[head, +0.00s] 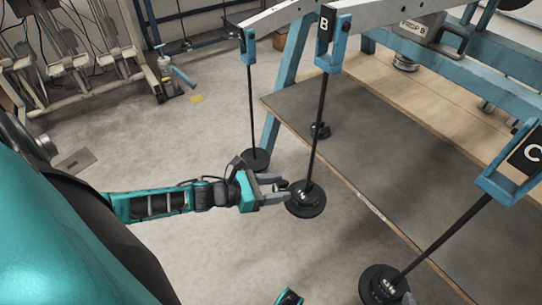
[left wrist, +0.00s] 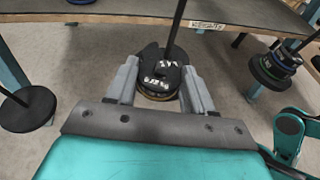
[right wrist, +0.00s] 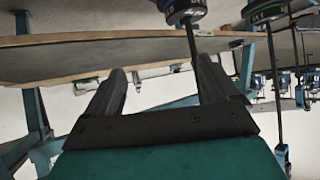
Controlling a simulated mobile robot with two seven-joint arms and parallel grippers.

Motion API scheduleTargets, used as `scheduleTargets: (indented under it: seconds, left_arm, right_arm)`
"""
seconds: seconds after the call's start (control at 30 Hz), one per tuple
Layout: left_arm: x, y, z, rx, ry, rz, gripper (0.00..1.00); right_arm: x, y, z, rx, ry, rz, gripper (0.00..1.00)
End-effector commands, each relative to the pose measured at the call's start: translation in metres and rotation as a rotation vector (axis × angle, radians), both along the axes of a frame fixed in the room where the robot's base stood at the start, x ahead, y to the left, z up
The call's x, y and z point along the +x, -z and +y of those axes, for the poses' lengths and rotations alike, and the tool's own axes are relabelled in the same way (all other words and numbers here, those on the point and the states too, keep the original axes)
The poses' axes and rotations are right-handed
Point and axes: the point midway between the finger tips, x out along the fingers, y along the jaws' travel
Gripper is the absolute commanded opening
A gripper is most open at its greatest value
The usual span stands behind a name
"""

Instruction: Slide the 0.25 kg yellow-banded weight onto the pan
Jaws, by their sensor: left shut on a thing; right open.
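My left gripper (head: 281,188) is shut on a black slotted weight with pale lettering, which shows between its fingers in the left wrist view (left wrist: 163,72). The weight is at the foot of the thin rod hanging from beam B, above or on the round black pan (head: 308,209). A yellowish-tan edge shows under the weight in the left wrist view. Whether the weight rests on the pan or is fully around the rod I cannot tell. My right gripper (right wrist: 162,85) is open with nothing between its fingers; the head view shows only a little of that arm at the bottom edge.
Another rod with a black pan (head: 256,160) hangs to the left of B. Rod C with a loaded pan (head: 382,286) hangs at lower right. A grey-topped bench (head: 370,150) lies behind the rods.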

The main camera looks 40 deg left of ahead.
Motion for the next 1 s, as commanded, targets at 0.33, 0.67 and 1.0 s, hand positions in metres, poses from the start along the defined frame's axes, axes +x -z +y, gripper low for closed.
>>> scheduleTargets:
  seconds: [0.33, 0.67, 1.0]
  left_arm:
    - [0.016, -0.001, -0.015, -0.002, 0.000, -0.003, 0.23]
    - [0.022, -0.001, -0.022, -0.002, 0.000, -0.001, 0.23]
    - [0.025, -0.001, -0.024, -0.002, -0.001, -0.001, 0.23]
  right_arm:
    - [-0.001, 0.003, 0.001, -0.001, -0.002, 0.006, 0.88]
    - [0.000, 0.002, 0.001, 0.001, -0.003, 0.002, 0.88]
    - [0.002, 0.001, 0.001, 0.002, -0.001, -0.004, 0.88]
